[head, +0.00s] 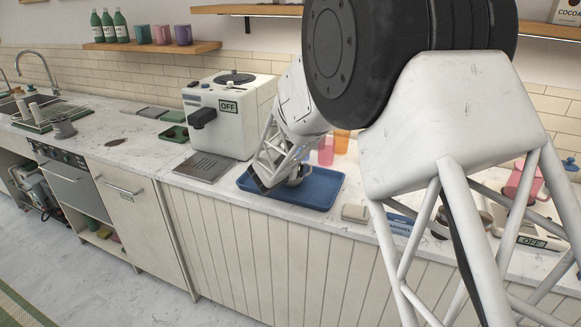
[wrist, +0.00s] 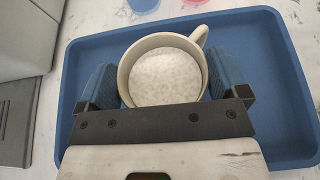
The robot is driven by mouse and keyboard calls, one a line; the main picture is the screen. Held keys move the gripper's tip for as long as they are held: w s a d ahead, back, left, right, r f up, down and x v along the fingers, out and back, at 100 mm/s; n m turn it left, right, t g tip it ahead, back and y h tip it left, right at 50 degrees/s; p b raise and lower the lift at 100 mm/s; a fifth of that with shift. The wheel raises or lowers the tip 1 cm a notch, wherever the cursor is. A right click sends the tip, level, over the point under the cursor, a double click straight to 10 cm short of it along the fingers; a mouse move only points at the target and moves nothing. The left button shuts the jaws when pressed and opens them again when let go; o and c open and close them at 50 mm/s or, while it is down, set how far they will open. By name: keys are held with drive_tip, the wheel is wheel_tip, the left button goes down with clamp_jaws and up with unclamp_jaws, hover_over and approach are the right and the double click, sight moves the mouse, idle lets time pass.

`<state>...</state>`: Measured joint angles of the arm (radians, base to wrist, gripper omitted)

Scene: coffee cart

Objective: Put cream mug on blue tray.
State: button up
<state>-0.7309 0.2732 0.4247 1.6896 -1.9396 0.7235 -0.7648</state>
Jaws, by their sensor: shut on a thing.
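The cream mug (wrist: 165,75) is upright over the blue tray (wrist: 270,85), with its handle toward the upper right in the wrist view. My gripper (wrist: 165,82) is shut on the mug, one blue finger on each side of it. In the head view my gripper (head: 285,180) is low over the left-middle part of the blue tray (head: 318,200), and the mug (head: 300,175) is partly hidden behind it. I cannot tell whether the mug's base touches the tray.
A white coffee machine (head: 228,115) with an OFF label stands left of the tray. Pink (head: 326,150) and orange (head: 341,140) cups stand behind the tray. A small beige block (head: 355,213) lies to its right. The tray's right part is bare.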

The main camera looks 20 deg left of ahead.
idle(0.3)
drive_tip(key=o, duration=0.9)
drive_tip(key=shift+f, duration=0.1)
drive_tip(key=shift+r, duration=0.2)
drive_tip(key=shift+v, duration=6)
